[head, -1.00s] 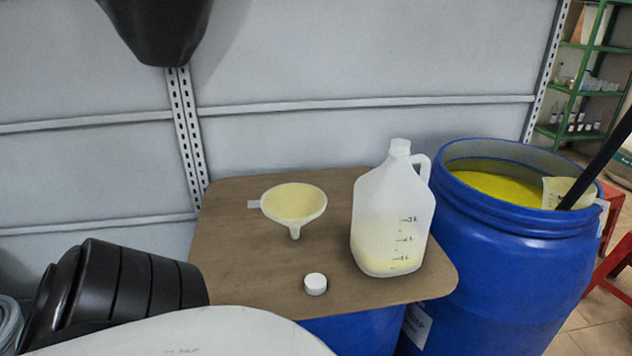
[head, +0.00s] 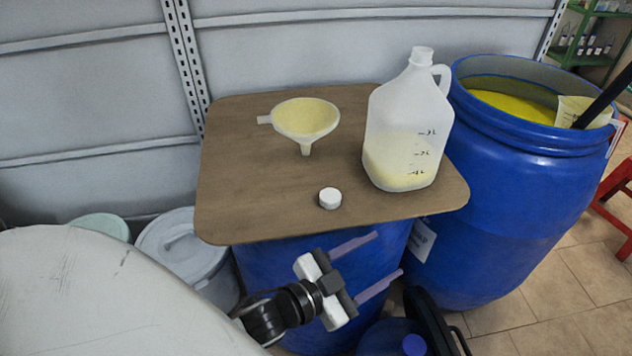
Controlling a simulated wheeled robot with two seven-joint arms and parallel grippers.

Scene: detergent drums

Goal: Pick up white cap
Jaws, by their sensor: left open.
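The white cap (head: 330,198) lies on the brown board (head: 235,180), near its front edge. It is small and round, with nothing touching it from above. My left gripper (head: 388,254) is in the head view, below and in front of the board's front edge. Its two fingers are spread apart and empty, pointing right and slightly up in the picture. The cap is above and left of the fingertips in the picture, clear of them. My right gripper is not in view.
A translucent jug (head: 408,130) with yellowish liquid stands right of the cap. A funnel (head: 305,118) sits behind it. A blue drum (head: 535,190) with yellow contents stands at the right. Another blue drum (head: 285,265) is under the board. Lidded buckets (head: 185,245) stand left.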

